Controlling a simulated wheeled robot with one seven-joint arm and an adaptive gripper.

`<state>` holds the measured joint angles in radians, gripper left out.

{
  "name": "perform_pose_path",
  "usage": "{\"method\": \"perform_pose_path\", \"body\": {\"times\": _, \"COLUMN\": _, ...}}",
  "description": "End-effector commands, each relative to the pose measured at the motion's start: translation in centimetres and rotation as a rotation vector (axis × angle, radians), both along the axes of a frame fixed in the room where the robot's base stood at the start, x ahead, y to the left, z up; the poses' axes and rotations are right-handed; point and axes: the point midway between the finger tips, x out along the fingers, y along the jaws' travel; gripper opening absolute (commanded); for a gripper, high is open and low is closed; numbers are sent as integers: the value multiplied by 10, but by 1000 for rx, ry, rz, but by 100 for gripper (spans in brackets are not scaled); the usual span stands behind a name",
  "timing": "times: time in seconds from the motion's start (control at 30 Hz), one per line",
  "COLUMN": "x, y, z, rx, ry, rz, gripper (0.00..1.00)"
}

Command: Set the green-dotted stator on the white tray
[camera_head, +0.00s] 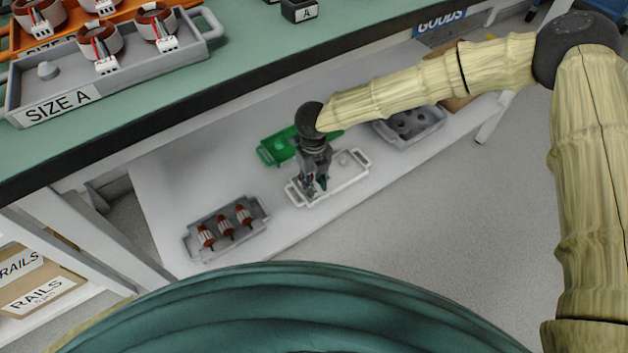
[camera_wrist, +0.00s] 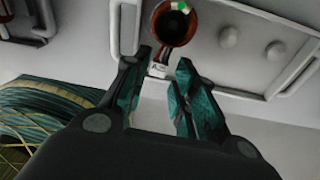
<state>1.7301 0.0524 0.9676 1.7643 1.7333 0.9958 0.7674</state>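The green-dotted stator (camera_wrist: 174,26) shows in the wrist view as a copper-brown ring with a dark centre, a green mark on its upper rim and a white connector below. It sits at the left end of the white tray (camera_wrist: 254,75), beside two bare round pegs. In the head view the tray (camera_head: 345,187) lies on the low white shelf, and my gripper (camera_head: 317,188) is over its left part, hiding most of the stator. In the wrist view my gripper (camera_wrist: 165,60) has its fingertips apart, with the stator just beyond them and nothing clearly held.
A green tray (camera_head: 277,149) is behind the white tray. A grey tray (camera_head: 190,246) with three red-brown parts is at front left, and another grey tray (camera_head: 412,134) is at right. The green-topped bench (camera_head: 245,50) overhangs the shelf, with a SIZE A tray (camera_head: 135,85) on it.

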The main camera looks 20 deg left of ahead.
Motion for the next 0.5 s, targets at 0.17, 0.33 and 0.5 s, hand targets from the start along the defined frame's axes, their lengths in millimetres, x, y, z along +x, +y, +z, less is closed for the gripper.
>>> {"method": "perform_pose_path", "body": {"times": 0.17, "x": 0, "y": 0, "z": 7, "rx": 0, "ry": 0, "rz": 0, "gripper": 27}}
{"method": "perform_pose_path", "body": {"times": 0.33, "x": 0, "y": 0, "z": 13, "rx": 0, "ry": 0, "rz": 0, "gripper": 27}}
{"method": "perform_pose_path", "body": {"times": 0.5, "x": 0, "y": 0, "z": 18, "rx": 0, "ry": 0, "rz": 0, "gripper": 27}}
